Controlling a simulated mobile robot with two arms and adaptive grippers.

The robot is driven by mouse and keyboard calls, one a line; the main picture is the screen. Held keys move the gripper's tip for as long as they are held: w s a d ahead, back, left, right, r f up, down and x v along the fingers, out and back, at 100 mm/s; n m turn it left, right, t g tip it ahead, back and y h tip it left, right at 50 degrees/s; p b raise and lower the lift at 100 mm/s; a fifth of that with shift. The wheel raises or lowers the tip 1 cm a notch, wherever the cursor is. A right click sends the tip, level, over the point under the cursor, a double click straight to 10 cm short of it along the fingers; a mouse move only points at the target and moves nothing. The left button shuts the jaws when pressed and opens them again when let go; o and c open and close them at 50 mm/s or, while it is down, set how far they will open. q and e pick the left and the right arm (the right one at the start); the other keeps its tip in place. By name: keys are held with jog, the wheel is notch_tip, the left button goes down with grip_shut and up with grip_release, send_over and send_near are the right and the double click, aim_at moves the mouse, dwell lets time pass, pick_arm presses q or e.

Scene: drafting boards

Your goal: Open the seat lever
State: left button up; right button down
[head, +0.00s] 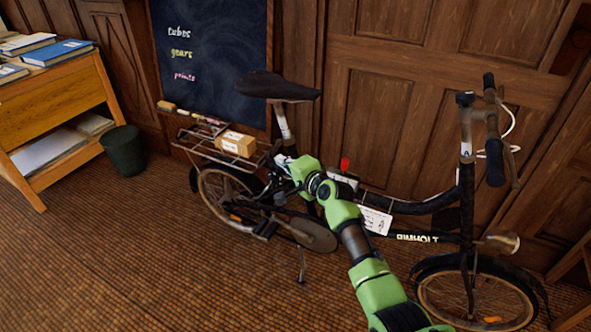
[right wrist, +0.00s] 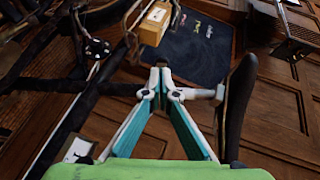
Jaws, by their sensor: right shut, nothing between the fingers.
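The bicycle's black saddle (head: 278,86) sits on a silver seat post (head: 283,122). It also shows as a dark curved shape in the right wrist view (right wrist: 238,105). My right gripper (head: 284,162) is at the base of the seat post, by the frame joint. In the right wrist view my right gripper (right wrist: 160,68) has its fingertips together, with nothing between them. They overlap the pale post in the picture; I cannot tell whether they touch it. I cannot make out the seat lever; the fingers and green wrist cover much of that area. My left gripper is out of view.
The bicycle stands before wooden panelling (head: 380,110) and a chalkboard (head: 212,60). A cardboard box (head: 236,143) sits on its rear rack. The handlebar (head: 494,130) is at right. A bin (head: 124,151) and wooden desk (head: 55,88) stand left. Front-left floor is clear.

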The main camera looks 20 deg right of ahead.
jog(key=v, duration=0.8)
jog(key=shift+s, duration=0.1)
